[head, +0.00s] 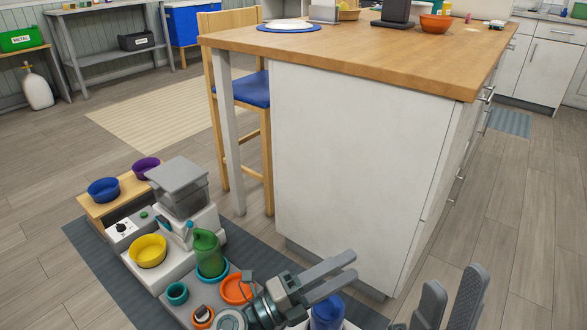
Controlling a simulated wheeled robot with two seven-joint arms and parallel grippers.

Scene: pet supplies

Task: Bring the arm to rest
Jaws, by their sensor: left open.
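My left gripper (351,266) is at the bottom centre of the head view, its two grey fingers pointing right and slightly up with a gap between them. It is open and nothing shows between the fingers. It appears in front of the white island's lower side, above a blue container (326,313) that it partly covers. My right gripper (454,277) is at the bottom right, fingers pointing up and apart. It is open and empty, and its base is cut off by the frame edge.
Pet supplies stand on a dark mat (88,250) at lower left: a yellow bowl (148,251), a green bottle (206,252), a grey-lidded dispenser (182,190), an orange dish (238,289). The wood-topped island (350,165) stands close behind the grippers. Floor (530,230) at right is clear.

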